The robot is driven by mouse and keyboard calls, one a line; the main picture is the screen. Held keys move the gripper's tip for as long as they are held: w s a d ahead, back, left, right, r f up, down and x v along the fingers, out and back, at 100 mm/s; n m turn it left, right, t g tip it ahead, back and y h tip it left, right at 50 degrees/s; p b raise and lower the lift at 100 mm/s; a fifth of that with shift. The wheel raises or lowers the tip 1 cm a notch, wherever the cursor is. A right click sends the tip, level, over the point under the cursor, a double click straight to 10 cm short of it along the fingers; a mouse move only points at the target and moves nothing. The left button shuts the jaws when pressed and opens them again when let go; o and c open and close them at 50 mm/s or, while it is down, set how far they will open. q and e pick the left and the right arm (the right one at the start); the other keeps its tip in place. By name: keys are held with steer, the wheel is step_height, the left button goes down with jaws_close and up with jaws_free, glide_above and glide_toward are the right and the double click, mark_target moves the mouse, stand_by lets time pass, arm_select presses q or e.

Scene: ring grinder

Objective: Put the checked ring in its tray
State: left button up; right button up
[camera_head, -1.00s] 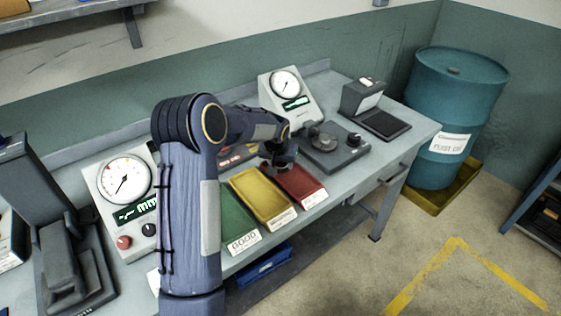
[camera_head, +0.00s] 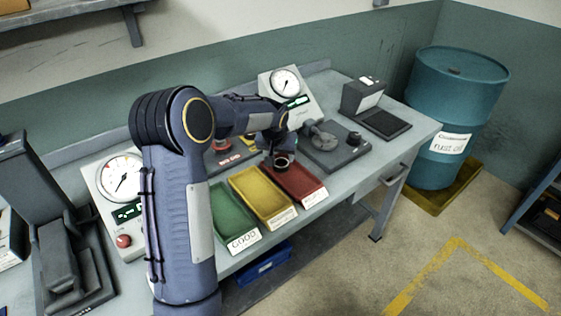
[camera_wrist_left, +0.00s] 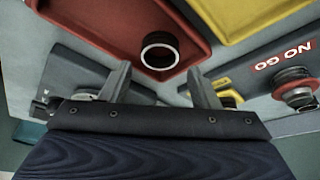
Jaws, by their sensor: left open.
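The ring (camera_wrist_left: 160,36), dark with a bright rim, shows in the left wrist view at the near end of the red tray (camera_wrist_left: 105,22). In the head view the ring (camera_head: 282,168) is at the back-left part of the red tray (camera_head: 306,184). Whether it rests on the tray floor or is slightly above it, I cannot tell. My left gripper (camera_wrist_left: 159,74) is open, with a finger to either side of the ring in the picture; the ring appears beyond the fingertips. In the head view the left gripper (camera_head: 278,143) is just above the ring. My right gripper is not in view.
A yellow tray (camera_head: 256,190) and a green tray (camera_head: 230,212) labelled GOOD stand left of the red one. A plate with a red knob, marked NO GO (camera_wrist_left: 285,57), is behind them. Gauge boxes (camera_head: 290,95) and a dark fixture (camera_head: 335,150) stand nearby on the bench.

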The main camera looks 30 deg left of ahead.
arm_select(q)
steer(key=s+d+r+h, duration=0.1)
steer(key=s+d+r, duration=0.3)
steer(key=s+r, duration=0.75)
steer(key=s+d+f+h, duration=0.1)
steer(key=s+d, duration=0.3)
steer(key=s, duration=0.4)
steer(key=s+d+f+m+t+h, duration=0.1)
steer(key=s+d, duration=0.3)
steer(key=s, duration=0.4)
steer(key=s+d+f+h, duration=0.2)
steer(key=s+d, duration=0.2)
steer(key=s, duration=0.4)
steer(key=shift+m+b, duration=0.3)
steer(key=shift+m, duration=0.1)
steer(key=shift+d, duration=0.1)
